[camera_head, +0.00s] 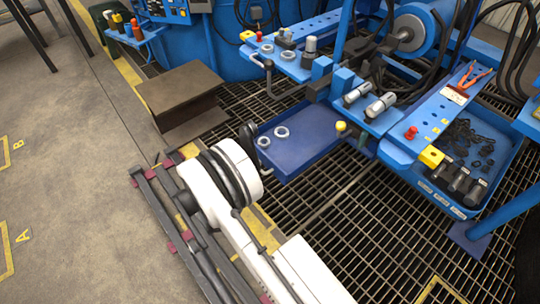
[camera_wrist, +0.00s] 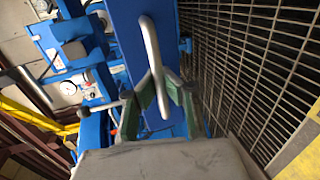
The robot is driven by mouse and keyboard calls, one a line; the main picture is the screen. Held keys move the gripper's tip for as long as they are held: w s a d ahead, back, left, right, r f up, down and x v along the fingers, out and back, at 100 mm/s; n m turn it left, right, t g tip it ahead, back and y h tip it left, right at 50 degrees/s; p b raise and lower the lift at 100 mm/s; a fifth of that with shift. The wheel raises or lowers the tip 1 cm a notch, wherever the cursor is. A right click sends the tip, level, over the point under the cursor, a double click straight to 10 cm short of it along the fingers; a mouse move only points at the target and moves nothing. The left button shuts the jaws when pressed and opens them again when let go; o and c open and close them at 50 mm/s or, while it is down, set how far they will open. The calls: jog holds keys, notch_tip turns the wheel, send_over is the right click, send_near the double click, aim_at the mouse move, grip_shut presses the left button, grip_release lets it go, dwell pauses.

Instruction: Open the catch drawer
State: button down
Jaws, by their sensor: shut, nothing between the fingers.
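In the head view a shallow blue tray (camera_head: 310,150), which looks like the catch drawer, sits low beside the blue bench with its inside in view. My gripper (camera_head: 248,138) is at the tray's left edge, mostly hidden behind my white arm. In the wrist view a silver bar handle (camera_wrist: 150,45) stands out in front of a long blue panel (camera_wrist: 125,35). The green fingers of my gripper (camera_wrist: 162,82) are shut at the handle's lower part, overlapping it in view. Contact cannot be told.
A brown block (camera_head: 180,90) stands left of the tray. Bench tops with fittings (camera_head: 385,105) and a blue bin of dark parts (camera_head: 470,150) are to the right. Open floor grating (camera_head: 350,220) lies in front of the tray, and bare concrete is at the left.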

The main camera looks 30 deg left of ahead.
jog(key=shift+f+v, duration=0.25)
jog(key=shift+v, duration=0.8)
jog(key=shift+f+v, duration=0.2)
jog(key=shift+v, duration=0.9)
jog(key=c, duration=2.5)
grip_release()
jog(key=o, duration=0.7)
jog(key=shift+s, duration=0.15)
jog(key=v, duration=1.2)
